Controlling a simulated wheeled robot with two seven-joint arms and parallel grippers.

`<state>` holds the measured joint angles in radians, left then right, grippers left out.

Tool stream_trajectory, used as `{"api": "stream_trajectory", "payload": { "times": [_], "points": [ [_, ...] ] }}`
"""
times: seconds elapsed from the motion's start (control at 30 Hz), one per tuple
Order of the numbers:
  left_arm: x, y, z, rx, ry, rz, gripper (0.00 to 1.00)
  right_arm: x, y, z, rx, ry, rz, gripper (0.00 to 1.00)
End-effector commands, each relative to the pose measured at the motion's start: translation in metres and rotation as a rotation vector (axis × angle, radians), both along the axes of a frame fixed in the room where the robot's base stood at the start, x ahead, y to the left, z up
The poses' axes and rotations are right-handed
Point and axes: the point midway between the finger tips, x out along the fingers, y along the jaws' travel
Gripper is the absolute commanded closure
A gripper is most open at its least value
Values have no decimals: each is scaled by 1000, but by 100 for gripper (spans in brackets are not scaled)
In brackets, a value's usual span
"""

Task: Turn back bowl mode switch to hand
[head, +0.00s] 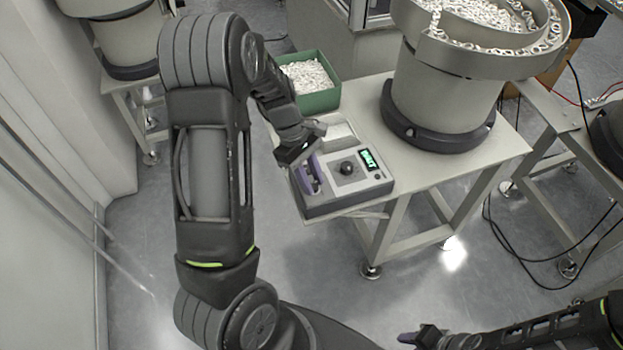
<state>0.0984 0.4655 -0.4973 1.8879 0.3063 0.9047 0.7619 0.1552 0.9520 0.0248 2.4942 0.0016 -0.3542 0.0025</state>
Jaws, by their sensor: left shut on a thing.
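A grey control box (333,205) sits on the near left corner of the feeder table. Its top carries a round black knob (347,168) and a small display (371,160) with green lettering too small to read for sure. My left gripper (310,178) reaches down to the left part of the box, its purple fingertips at the panel. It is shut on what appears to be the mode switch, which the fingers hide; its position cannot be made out. My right gripper (410,338) is low at the bottom edge, away from the box, its jaws unclear.
A large bowl feeder (445,95) full of white parts stands on the table (470,165) behind the box. A green bin (318,100) of white parts is at the table's far left. Another feeder (125,40) is at the back left. Dark cables lie on the floor at right.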

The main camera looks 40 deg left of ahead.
Motion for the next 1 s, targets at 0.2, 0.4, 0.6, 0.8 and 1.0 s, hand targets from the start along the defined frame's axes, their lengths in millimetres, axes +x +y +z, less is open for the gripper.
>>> {"api": "stream_trajectory", "payload": {
  "times": [0.2, 0.4, 0.6, 0.8, 1.0],
  "points": [
    [2, 0, 0, 2, -2, -192, 100, 0, 0, -1, 0, 0, 0, 64],
    [4, 0, 0, 2, -2, -383, 100, 0, 0, -2, 1, -1, 1, 64],
    [4, -1, 0, 1, -2, -574, 100, 1, 0, -4, 1, -1, 1, 64],
    [5, -2, 0, 1, -2, -765, 100, 1, 0, -5, 2, -3, 0, 64],
    [6, -2, 0, 2, -2, -954, 100, 1, 0, -7, 2, -3, 1, 64]
  ]
}}
